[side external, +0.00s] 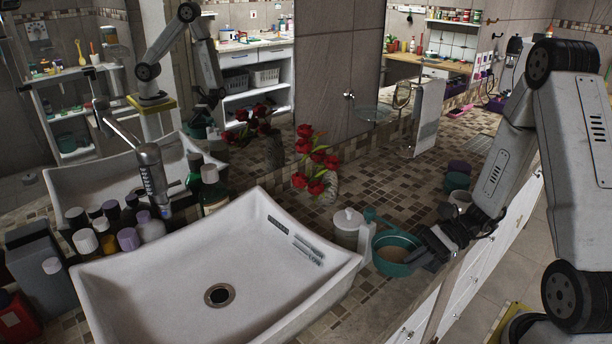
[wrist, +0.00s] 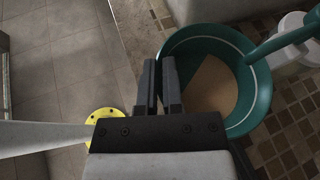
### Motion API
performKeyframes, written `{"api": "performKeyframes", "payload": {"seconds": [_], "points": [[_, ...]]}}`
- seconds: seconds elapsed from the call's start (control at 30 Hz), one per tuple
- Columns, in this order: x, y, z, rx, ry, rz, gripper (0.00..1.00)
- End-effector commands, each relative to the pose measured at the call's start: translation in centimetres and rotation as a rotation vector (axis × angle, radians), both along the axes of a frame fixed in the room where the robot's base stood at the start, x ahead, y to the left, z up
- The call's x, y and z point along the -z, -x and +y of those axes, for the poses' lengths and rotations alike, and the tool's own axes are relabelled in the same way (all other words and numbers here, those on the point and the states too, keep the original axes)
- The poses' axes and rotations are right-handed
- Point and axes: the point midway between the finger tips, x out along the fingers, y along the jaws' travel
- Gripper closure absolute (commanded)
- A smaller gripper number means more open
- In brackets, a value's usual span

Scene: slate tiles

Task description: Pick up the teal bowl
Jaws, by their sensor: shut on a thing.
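The teal bowl (side external: 410,267) is at the counter's front edge, right of the white sink, with tan contents inside. It also shows in the wrist view (wrist: 256,105), upright or nearly so. My gripper (side external: 428,249) comes in from the right, at the bowl's near right side. In the wrist view my gripper (wrist: 160,76) is shut on the bowl's left rim, with the two dark fingers close together. The fingers hide that piece of rim. I cannot tell whether the bowl's base touches the counter.
A white lidded jar (side external: 347,224) and a white bottle with a teal top (side external: 366,238) stand close left of the bowl. The teal part (wrist: 285,42) overhangs the bowl's rim in the wrist view. The sink (side external: 170,285) is further left, and a mirror stands behind.

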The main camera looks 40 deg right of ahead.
Motion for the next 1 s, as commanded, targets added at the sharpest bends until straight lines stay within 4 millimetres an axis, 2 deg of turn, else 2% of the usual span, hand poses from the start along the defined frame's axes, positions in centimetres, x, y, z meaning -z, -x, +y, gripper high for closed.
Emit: {"api": "performKeyframes", "payload": {"seconds": [0.13,0.37,0.8,1.0], "points": [[-1.3,0.0,0.0,-0.001,0.001,-0.002,1.00],[-1.0,0.0,-3.7,0.003,0.000,-0.001,1.00],[-1.0,0.0,-12.6,0.002,0.001,-0.001,1.00],[-1.0,0.0,-16.0,0.002,0.000,-0.001,1.00]]}}
